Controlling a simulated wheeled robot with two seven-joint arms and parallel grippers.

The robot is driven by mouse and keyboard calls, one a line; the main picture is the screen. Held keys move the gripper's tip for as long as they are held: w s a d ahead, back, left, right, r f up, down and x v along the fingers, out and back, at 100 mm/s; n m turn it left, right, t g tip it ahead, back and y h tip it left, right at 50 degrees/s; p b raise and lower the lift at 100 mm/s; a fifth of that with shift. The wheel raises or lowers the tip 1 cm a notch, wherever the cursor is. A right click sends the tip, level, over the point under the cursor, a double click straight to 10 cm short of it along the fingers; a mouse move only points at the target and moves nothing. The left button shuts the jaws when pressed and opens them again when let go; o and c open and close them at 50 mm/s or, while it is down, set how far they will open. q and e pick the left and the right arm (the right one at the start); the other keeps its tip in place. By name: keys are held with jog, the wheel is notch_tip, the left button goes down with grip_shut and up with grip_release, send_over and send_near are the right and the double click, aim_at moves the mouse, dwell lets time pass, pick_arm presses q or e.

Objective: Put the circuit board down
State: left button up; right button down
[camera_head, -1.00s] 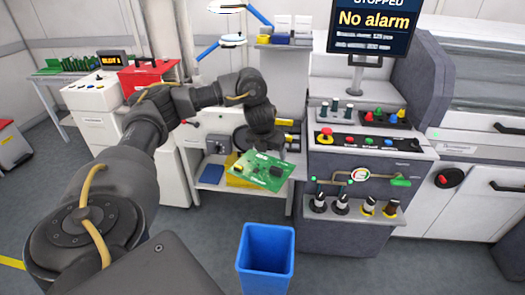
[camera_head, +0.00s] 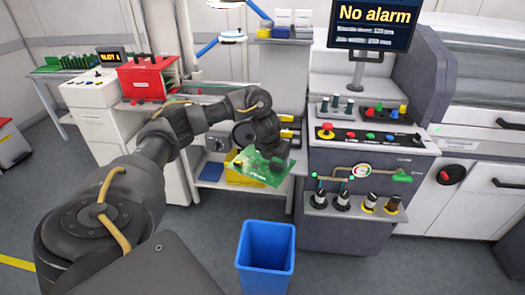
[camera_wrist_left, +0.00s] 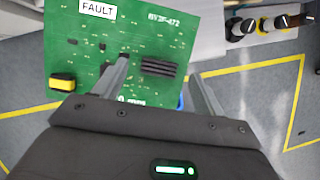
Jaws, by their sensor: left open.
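The green circuit board (camera_head: 262,170) is in the middle of the head view, tilted, in front of the low shelf of the bench. In the left wrist view the board (camera_wrist_left: 98,52) shows a white "FAULT" label, a dark ribbed part and a yellow-black part. My left gripper (camera_head: 277,158) is at the board's upper right side in the head view. Its jaws (camera_wrist_left: 160,75) are open in the wrist view. One finger overlaps the board and the other is beyond its right edge. I cannot tell whether anything supports the board. My right gripper is not in view.
A blue bin (camera_head: 265,262) stands on the floor in front. A yellow container (camera_head: 240,178) is on the low shelf behind the board. The machine console (camera_head: 370,140) with knobs and gauge is close on the right. A red box (camera_head: 148,78) is at the left.

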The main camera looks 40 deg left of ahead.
pick_arm(q)
jog(key=shift+x, duration=1.35)
jog(key=shift+w+r, duration=0.1)
jog(key=c, duration=1.4)
jog(key=shift+r, duration=0.4)
notch_tip(320, 180, up, 3)
jog(key=shift+f+b, duration=0.15)
jog(key=shift+b, duration=0.4)
jog(key=s+d+r+p, duration=0.2)
jog(key=s+d+r, duration=0.1)
jog(key=s+d+r+p, duration=0.2)
jog(key=s+d+r, duration=0.1)
jog(key=s, duration=0.1)
jog(key=s+d+r+p, duration=0.2)
jog(key=s+r, duration=0.1)
jog(key=s, duration=0.1)
jog(key=shift+d+r, duration=0.25)
jog(key=shift+d, duration=0.15)
